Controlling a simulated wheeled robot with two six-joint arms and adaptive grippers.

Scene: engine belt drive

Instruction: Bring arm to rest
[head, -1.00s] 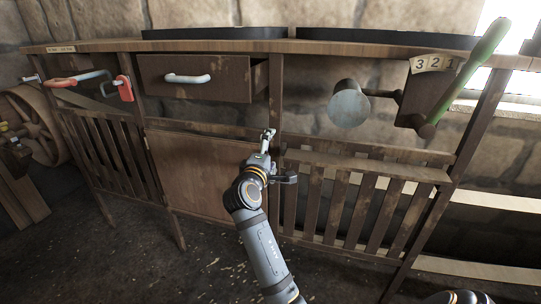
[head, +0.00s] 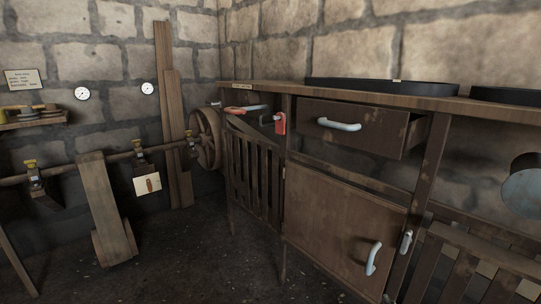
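Neither of my arms nor grippers shows in the head view. The wooden workbench (head: 430,98) stands at the right. Its drawer (head: 350,127) with a pale handle is pulled partly out. The cabinet door (head: 335,215) below has a pale handle at its lower right, and a small metal latch (head: 406,242) sits on the post beside it.
A red padlock-like piece (head: 280,123) hangs at the bench's left end. The floor in the middle is clear.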

